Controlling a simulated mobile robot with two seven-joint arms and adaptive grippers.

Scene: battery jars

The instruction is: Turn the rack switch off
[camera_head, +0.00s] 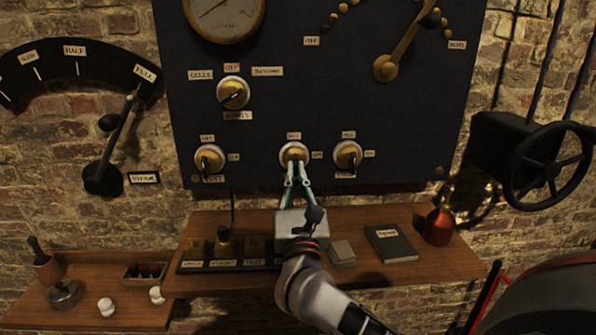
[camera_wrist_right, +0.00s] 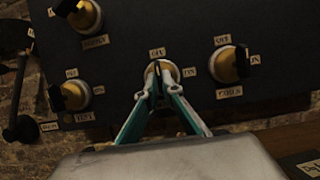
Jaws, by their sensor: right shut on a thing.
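Three rotary switches with brass plates and black handles sit in a row low on the dark panel. My right gripper (camera_head: 296,168) is shut on the handle of the middle switch (camera_head: 292,151). Both fingertips also show at that handle in the right wrist view (camera_wrist_right: 159,86). OFF shows above the middle switch (camera_wrist_right: 153,68) and ON at its right. The label below it is hidden behind the gripper, so I cannot read its name. Its handle looks nearly upright, but the fingers partly cover it. The left switch (camera_head: 209,158) and right switch (camera_head: 347,155) stand clear of the fingers. My left gripper is not in view.
Below, a wooden shelf (camera_head: 440,265) holds a dark book (camera_head: 391,243) and a red flask (camera_head: 438,227). A black handwheel (camera_head: 547,165) is at right.

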